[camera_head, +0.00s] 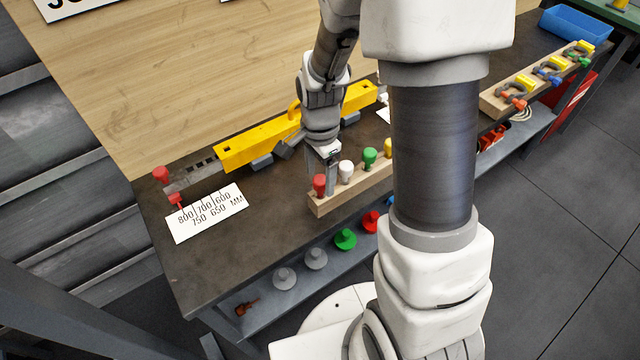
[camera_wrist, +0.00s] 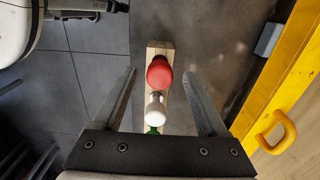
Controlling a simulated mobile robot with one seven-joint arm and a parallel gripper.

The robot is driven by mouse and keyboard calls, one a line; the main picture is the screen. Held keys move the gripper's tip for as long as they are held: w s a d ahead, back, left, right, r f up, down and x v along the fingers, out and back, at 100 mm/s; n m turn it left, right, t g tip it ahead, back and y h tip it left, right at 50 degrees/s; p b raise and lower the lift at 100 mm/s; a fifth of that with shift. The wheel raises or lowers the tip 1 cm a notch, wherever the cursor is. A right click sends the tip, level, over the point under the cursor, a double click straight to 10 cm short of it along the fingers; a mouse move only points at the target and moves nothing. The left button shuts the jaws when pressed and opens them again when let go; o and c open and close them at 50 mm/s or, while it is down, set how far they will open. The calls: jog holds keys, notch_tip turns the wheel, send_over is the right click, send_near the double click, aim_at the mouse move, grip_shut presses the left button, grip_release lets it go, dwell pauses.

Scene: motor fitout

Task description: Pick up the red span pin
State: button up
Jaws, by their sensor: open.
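The red span pin (camera_head: 319,184) stands upright at the near left end of a wooden block (camera_head: 330,204) on the dark bench. In the wrist view its round red head (camera_wrist: 159,72) lies between and just ahead of the two fingers. My gripper (camera_wrist: 160,85) is open, one finger on each side of the pin row, with nothing held. In the head view my gripper (camera_head: 329,165) hangs close above the red pin.
A yellow beam tool (camera_head: 258,143) with a handle lies along the bench behind the block. A red knob (camera_head: 161,174) and a numbered card (camera_head: 207,212) lie to the left. A lower shelf (camera_head: 268,302) holds grey, green and red knobs. Bare bench lies left of the block.

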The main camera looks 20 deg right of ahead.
aim_at(320, 193)
jog(key=shift+f, duration=1.3)
grip_shut()
